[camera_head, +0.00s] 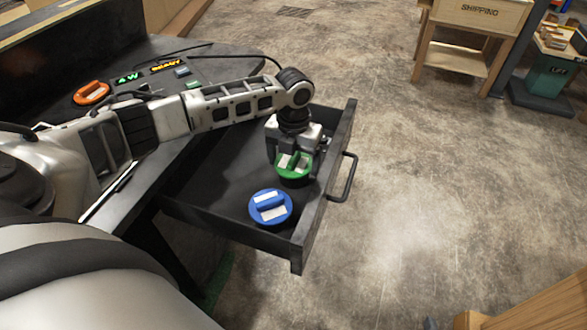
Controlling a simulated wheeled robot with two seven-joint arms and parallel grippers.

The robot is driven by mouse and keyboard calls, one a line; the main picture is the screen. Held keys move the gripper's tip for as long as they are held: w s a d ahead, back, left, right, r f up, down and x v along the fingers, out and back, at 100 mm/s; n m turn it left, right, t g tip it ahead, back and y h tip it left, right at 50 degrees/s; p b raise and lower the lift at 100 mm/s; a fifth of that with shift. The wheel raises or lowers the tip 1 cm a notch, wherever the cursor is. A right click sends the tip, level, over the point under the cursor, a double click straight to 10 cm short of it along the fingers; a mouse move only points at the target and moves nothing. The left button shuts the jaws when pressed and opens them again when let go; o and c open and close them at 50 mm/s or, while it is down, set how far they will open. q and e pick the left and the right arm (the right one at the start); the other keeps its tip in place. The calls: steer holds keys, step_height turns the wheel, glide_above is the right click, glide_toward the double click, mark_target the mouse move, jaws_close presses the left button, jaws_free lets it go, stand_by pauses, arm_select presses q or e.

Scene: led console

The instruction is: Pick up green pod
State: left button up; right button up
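The green pod (294,173) is a round green disc with a raised grip and white patches, in the open dark drawer (225,186). My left gripper (292,153) points down into the drawer, right at the green pod's far side. Its fingertips are partly hidden, and I cannot tell whether they are closed on the pod's grip. My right gripper is not in view.
A blue pod (270,207) lies in the drawer close to the green one. An orange pod (91,93) sits on the console top (215,62) near lit displays. The drawer's front with its handle (345,178) stands right of the gripper. Open floor lies beyond.

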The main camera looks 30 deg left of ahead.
mark_target(296, 165)
arm_select(q)
steer(key=c, duration=0.4)
step_height(296, 165, up, 9)
steer(key=shift+r+p, duration=0.1)
steer(key=shift+p, duration=0.8)
steer(key=shift+r, duration=0.55)
steer(key=s+d+r+n+p, duration=0.3)
steer(key=s+d+r+n, duration=0.1)
steer(key=n, duration=1.2)
steer(key=s+d+r+n+p, duration=0.4)
steer(key=d+r+n, duration=0.3)
steer(key=n, duration=1)
steer(key=shift+s+r, duration=0.55)
steer(key=shift+r, duration=0.1)
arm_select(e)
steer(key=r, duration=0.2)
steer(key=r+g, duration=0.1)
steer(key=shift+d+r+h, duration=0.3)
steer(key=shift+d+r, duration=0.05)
